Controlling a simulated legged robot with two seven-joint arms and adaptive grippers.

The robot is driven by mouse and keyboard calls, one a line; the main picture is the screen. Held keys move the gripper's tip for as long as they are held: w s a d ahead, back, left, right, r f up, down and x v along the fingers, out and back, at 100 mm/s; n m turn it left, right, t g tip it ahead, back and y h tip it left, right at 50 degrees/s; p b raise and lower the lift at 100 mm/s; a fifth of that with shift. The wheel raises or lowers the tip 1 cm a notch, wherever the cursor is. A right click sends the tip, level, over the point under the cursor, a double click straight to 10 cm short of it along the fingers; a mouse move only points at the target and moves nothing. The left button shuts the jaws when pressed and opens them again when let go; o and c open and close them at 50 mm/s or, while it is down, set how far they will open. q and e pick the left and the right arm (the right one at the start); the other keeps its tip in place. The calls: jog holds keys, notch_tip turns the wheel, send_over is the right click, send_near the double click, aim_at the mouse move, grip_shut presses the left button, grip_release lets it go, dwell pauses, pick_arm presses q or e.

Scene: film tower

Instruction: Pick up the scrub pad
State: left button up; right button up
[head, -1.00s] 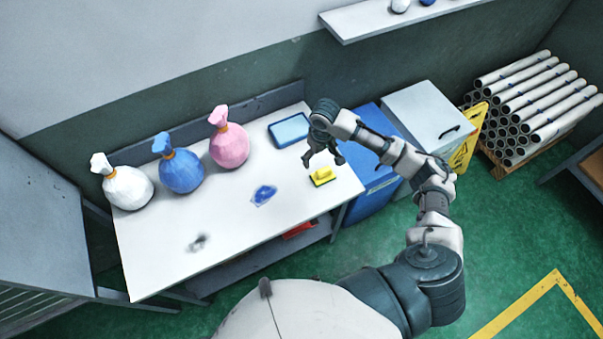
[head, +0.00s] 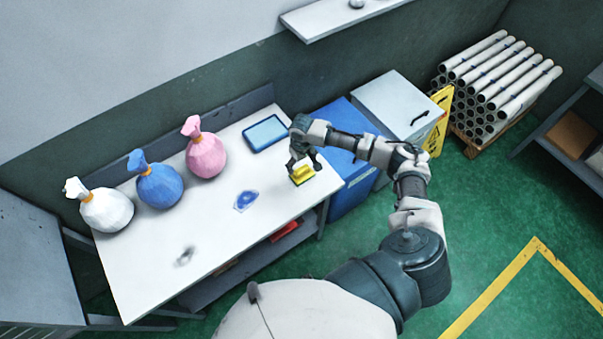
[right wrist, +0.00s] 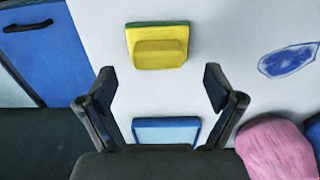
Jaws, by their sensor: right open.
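The scrub pad (head: 302,176) is a yellow block with a raised yellow grip and a dark green layer along one edge. It lies on the white table (head: 150,265) near its right end. In the right wrist view the scrub pad (right wrist: 157,46) lies beyond my fingertips, roughly centred between them. My right gripper (head: 305,165) is just above the pad, its fingers open and empty; its open fingers (right wrist: 160,88) also show in the right wrist view. My left gripper is not in view.
A blue-rimmed tray (head: 265,133) lies behind the pad, and a blue patch (head: 245,201) lies to its left. White, blue (head: 160,184) and pink (head: 206,153) tied bags stand along the back. A blue cabinet (head: 350,180) adjoins the table's right end.

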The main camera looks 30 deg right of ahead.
aim_at(301, 168)
jog(key=f, duration=0.3)
jog(key=shift+w+f, duration=0.2)
jog(key=shift+f, duration=0.2)
jog(key=shift+d+f, duration=0.3)
jog(key=shift+d, duration=0.05)
jog(key=c, duration=0.6)
jog(key=shift+a, duration=0.2)
jog(key=c, duration=0.6)
jog(key=shift+a, duration=0.15)
jog(key=shift+c, duration=0.3)
jog(key=shift+r, duration=0.1)
jog(key=shift+r, duration=0.1)
